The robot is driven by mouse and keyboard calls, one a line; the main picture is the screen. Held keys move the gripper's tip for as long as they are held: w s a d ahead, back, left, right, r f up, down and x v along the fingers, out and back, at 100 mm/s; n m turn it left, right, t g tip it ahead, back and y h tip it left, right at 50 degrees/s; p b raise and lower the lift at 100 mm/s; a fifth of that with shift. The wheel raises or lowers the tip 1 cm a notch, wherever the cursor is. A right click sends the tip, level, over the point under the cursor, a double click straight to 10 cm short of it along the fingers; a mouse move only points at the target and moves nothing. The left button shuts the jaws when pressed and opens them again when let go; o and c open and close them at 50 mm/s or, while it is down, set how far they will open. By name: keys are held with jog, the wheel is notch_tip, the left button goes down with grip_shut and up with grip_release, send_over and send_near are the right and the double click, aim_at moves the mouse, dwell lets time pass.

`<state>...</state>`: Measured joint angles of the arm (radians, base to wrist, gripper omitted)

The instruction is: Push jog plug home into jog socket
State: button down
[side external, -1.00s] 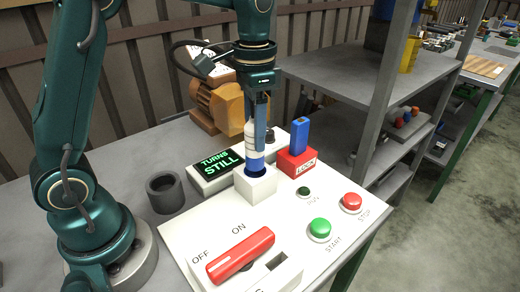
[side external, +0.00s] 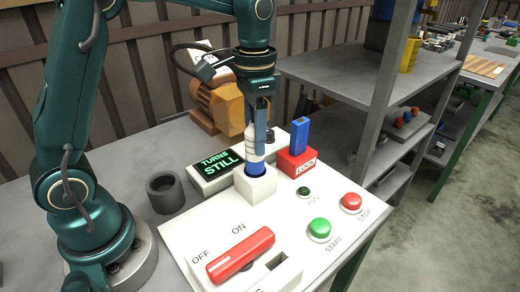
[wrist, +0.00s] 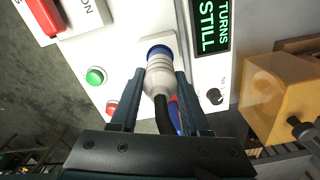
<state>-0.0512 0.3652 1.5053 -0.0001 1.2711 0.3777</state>
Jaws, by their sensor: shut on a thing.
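The jog plug is a pale ribbed body (wrist: 159,75) with a blue nose and a black cable, seen in the wrist view. In the side view the plug (side external: 255,152) stands upright with its blue lower end in the mouth of the jog socket. The jog socket is a white block (side external: 256,186) with a round opening on the panel. My gripper (wrist: 156,82) is shut on the plug, one finger on each side. It also shows above the socket in the side view (side external: 258,135). How deep the nose sits inside the socket is hidden.
A red block with an upright blue piece (side external: 298,147) stands close right of the socket. A display reading TURNS STILL (side external: 216,168) is close left. The red switch handle (side external: 240,255), green button (side external: 319,229) and red button (side external: 352,201) are in front. A dark cup (side external: 165,192) stands left.

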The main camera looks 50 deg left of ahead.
jog(key=shift+f, duration=1.6)
jog(key=shift+c, duration=1.5)
grip_release()
jog(key=shift+r, duration=2.6)
